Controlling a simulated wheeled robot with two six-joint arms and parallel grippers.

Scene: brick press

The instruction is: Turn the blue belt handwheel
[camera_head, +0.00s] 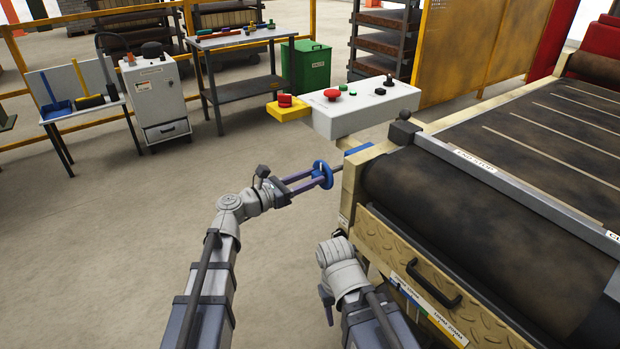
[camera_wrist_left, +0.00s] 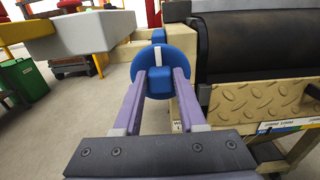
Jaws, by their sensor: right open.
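The blue belt handwheel (camera_head: 323,174) sticks out on a shaft from the left side of the belt machine. In the left wrist view it is a blue disc (camera_wrist_left: 160,57) with a white mark near its top and a square blue hub in the middle. My left gripper (camera_head: 318,178) reaches it from the left. Its two purple fingers (camera_wrist_left: 160,80) lie on either side of the hub and appear to touch it. My right gripper (camera_head: 327,304) hangs low in front of the machine, open, mostly hidden behind its own wrist.
The belt machine (camera_head: 415,265) with its dark roller and black drawer handle fills the right side. A white control box (camera_head: 350,115) with a red button stands behind the handwheel. A green bin (camera_head: 308,66) and a workbench (camera_head: 235,40) are farther back.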

